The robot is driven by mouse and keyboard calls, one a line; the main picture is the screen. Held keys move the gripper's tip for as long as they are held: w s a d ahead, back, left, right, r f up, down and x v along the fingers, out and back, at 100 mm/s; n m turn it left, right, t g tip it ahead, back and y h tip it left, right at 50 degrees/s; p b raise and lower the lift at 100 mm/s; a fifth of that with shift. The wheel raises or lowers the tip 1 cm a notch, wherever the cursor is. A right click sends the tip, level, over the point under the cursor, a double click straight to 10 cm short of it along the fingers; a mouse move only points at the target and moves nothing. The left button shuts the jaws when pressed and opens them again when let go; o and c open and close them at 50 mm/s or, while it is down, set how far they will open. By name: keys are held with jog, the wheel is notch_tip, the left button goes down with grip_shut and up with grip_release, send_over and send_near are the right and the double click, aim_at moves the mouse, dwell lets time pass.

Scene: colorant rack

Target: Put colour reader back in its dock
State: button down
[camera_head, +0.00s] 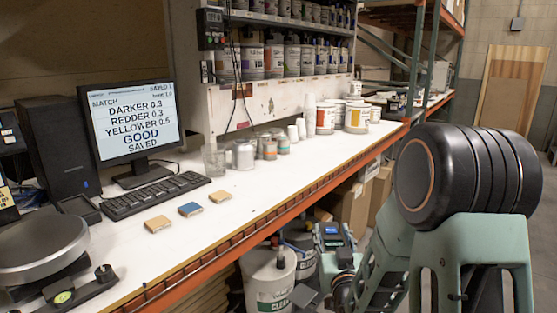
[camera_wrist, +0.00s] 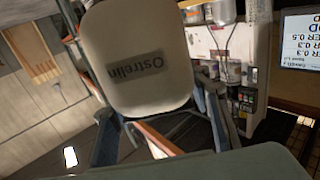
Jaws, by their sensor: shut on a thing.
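My gripper (camera_head: 338,262) hangs in front of the bench's front edge, below the bench top. It is shut on the colour reader (camera_head: 333,232), a small dark device with a lit blue screen. In the wrist view the reader (camera_wrist: 140,45) shows as a pale rounded body labelled "Ostrelin" between the two fingers. A black, square, shallow holder (camera_head: 78,208) lies on the bench left of the keyboard; it looks like the dock, but I cannot be sure. It appears empty. The reader is well apart from it.
The white bench (camera_head: 250,190) holds a monitor (camera_head: 132,122), a keyboard (camera_head: 155,197), three small colour cards (camera_head: 190,209), a glass and several cans. A round scale-like plate (camera_head: 42,243) is at front left. Paint shelves stand behind. A white bucket (camera_head: 270,285) stands below the bench.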

notch_tip(320, 180, up, 18)
jog(key=p, duration=1.7)
jog(key=shift+a, duration=0.15)
jog(key=shift+w+r, duration=0.1)
jog(key=shift+a, duration=0.1)
